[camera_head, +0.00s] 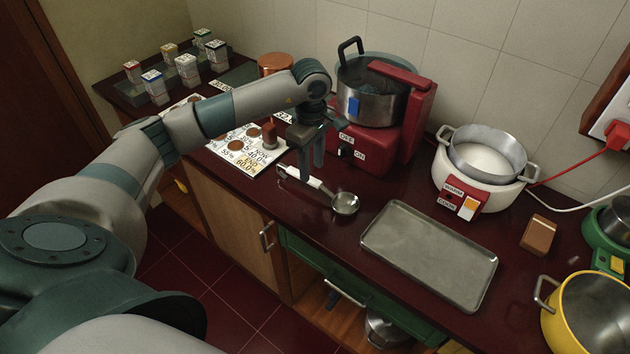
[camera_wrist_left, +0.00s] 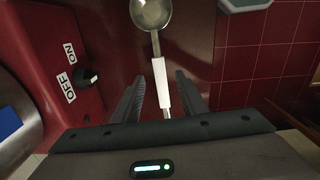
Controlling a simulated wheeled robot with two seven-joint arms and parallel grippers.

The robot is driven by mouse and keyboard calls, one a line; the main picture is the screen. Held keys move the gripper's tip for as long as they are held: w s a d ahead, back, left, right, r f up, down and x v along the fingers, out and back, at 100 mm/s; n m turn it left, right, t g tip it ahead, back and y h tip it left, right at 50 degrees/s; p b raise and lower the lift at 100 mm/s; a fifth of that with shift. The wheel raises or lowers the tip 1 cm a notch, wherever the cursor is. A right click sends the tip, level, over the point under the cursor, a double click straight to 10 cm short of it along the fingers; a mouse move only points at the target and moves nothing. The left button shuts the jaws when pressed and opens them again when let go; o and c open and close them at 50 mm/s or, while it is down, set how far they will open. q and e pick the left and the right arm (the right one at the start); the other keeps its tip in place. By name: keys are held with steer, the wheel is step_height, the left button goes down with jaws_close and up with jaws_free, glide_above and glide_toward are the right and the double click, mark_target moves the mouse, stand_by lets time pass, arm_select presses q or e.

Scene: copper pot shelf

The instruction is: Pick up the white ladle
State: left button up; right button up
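The white ladle lies on the dark red counter, with its white handle (camera_head: 304,179) toward the left and its metal bowl (camera_head: 345,203) toward the right. My left gripper (camera_head: 311,172) is over the handle and points down. In the left wrist view the ladle's handle (camera_wrist_left: 160,85) runs between the two open fingers (camera_wrist_left: 159,98), apart from both. The bowl shows at the top of that view. Whether the fingertips reach the counter is hard to tell. My right gripper is not in view.
A red machine (camera_head: 372,150) with a metal pot stands just behind the ladle. A metal tray (camera_head: 428,255) lies to its right, and a white cooker (camera_head: 476,190) is behind the tray. A white printed sheet (camera_head: 245,152) lies to the left. The counter's front edge is close.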

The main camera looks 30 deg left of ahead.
mark_target(313, 180)
arm_select(q)
steer(key=shift+f, duration=0.7)
steer(key=shift+d+f+p, duration=0.1)
steer(key=shift+f+p, duration=0.85)
steer(key=shift+p, duration=0.2)
step_height(313, 180, down, 2)
steer(key=shift+f+p, duration=0.1)
steer(key=shift+p, duration=0.45)
steer(key=shift+f, duration=0.55)
jaws_close()
